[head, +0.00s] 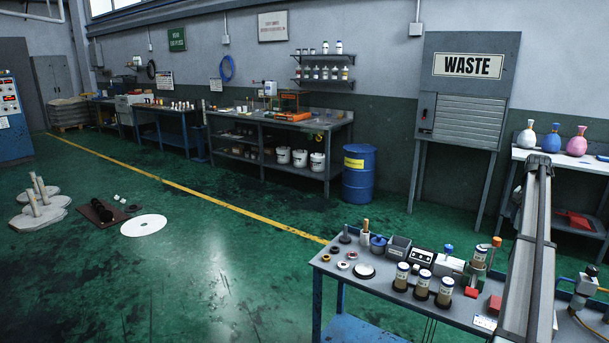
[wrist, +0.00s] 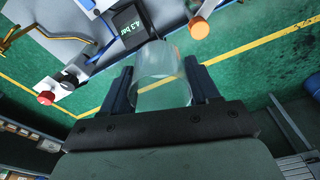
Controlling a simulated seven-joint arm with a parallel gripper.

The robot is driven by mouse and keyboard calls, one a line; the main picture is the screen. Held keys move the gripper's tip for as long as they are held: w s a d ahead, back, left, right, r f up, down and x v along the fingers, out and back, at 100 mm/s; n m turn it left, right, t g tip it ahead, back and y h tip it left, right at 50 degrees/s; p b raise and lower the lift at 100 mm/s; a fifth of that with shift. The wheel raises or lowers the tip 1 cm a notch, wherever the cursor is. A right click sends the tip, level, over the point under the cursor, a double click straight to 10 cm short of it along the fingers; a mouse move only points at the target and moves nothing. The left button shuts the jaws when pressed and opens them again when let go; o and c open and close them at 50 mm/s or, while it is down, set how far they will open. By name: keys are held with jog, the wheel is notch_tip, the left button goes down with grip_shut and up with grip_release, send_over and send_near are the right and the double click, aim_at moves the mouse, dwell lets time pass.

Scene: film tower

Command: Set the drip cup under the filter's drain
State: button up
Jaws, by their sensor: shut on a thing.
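In the wrist view my gripper (wrist: 160,66) is shut on a clear, translucent cup (wrist: 163,92), with one dark finger on each side of it. The cup is off any surface, as far as I can see, and the green floor shows beyond it. Just past the cup is a dark display reading "4.3 bar" (wrist: 131,24), and an orange round cap or knob (wrist: 199,28) is to its right. I cannot make out the filter's drain in either view. In the head view my gripper and the cup do not show.
In the wrist view a red button (wrist: 46,97) and yellow bent tubing (wrist: 25,32) are at the left. A blue drum (head: 359,182) and a WASTE cabinet (head: 466,95) stand behind.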

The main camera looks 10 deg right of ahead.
jog(key=shift+n, duration=0.4)
jog(key=s+a+f+n, duration=0.2)
jog(key=s+a+f, duration=0.1)
jog(key=s+a, duration=0.5)
jog(key=a+f+n, duration=0.3)
jog(key=a+f, duration=0.1)
jog(key=a, duration=1.8)
jog(key=w+a+f+n, duration=0.1)
jog(key=a+f+n, duration=0.2)
jog(key=a, duration=1.9)
jog(key=a+f+n+y, duration=0.1)
jog(key=a+f+n, duration=0.3)
jog(key=a, duration=1.8)
jog(key=shift+w+f+t, duration=0.35)
jog(key=shift+f+t, duration=0.05)
jog(key=shift+f, duration=0.15)
jog(key=shift+d+r, duration=0.1)
jog(key=shift+r, duration=0.05)
